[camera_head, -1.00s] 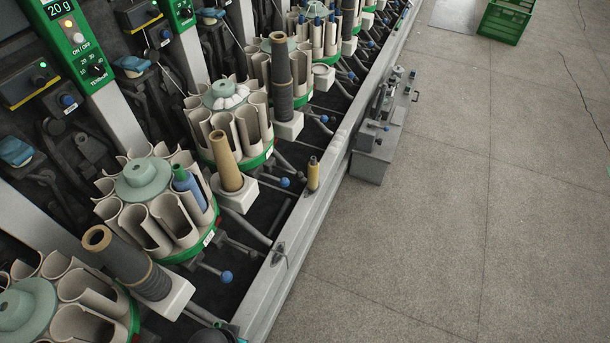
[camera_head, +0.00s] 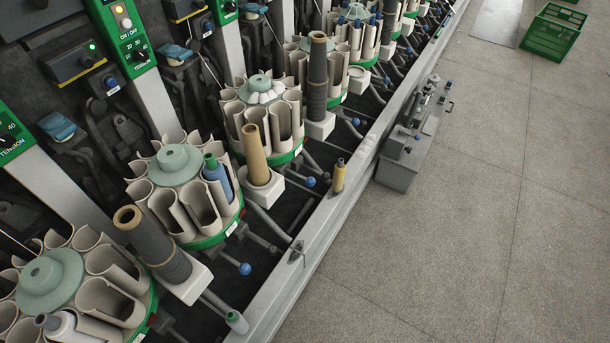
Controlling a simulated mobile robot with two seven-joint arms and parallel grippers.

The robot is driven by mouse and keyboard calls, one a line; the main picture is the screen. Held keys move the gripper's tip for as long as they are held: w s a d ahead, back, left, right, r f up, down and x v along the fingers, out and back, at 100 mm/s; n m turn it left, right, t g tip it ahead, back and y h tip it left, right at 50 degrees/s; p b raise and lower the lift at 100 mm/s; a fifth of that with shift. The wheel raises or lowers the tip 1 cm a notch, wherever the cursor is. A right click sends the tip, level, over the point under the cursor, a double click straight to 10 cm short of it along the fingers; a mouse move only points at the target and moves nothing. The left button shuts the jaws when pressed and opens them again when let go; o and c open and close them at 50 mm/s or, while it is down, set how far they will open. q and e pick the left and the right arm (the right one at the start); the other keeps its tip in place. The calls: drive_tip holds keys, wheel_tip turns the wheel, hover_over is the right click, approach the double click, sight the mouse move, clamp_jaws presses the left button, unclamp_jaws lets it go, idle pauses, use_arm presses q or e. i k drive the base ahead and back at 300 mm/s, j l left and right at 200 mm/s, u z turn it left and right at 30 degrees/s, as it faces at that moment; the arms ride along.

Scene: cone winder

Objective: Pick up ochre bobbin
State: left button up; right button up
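The ochre bobbin (camera_head: 338,176) is a small yellow-tan cylinder with a dark tip. It stands upright on the grey rail (camera_head: 322,215) along the machine's front edge, right of a tan cone (camera_head: 254,149) on a white block. Nothing touches the bobbin. Neither of my grippers shows in the head view.
Round magazines with beige pockets (camera_head: 178,164) line the machine; one holds a blue bobbin (camera_head: 216,176). A dark wound cone (camera_head: 155,240) leans at the lower left. A grey device (camera_head: 408,145) stands beside the rail. A green crate (camera_head: 552,32) sits far off. The floor (camera_head: 450,240) is mostly clear.

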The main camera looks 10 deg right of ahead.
sight(339, 170)
drive_tip(key=i+l+u, duration=0.1)
drive_tip(key=u, duration=0.3)
drive_tip(key=l+u, duration=0.1)
drive_tip(key=u, duration=0.35)
drive_tip(key=l+u, duration=0.15)
drive_tip(key=u, duration=0.25)
drive_tip(key=i+l+u, duration=0.1)
drive_tip(key=u, duration=0.35)
drive_tip(key=l+u, duration=0.25)
drive_tip(key=l, duration=0.15)
drive_tip(key=k+l+u, duration=0.2)
drive_tip(key=l, duration=0.25)
drive_tip(key=l+u, duration=0.25)
drive_tip(key=l, duration=0.15)
drive_tip(key=k+l+u, duration=0.2)
drive_tip(key=l, duration=0.2)
drive_tip(key=k+l+u, duration=0.1)
drive_tip(key=l+u, duration=0.15)
drive_tip(key=k+l, duration=0.15)
drive_tip(key=l, duration=0.2)
drive_tip(key=k+l, duration=0.15)
drive_tip(key=l, duration=0.25)
drive_tip(key=k+l, duration=0.15)
drive_tip(key=l, duration=0.2)
drive_tip(key=k+l, duration=0.2)
drive_tip(key=l, duration=0.2)
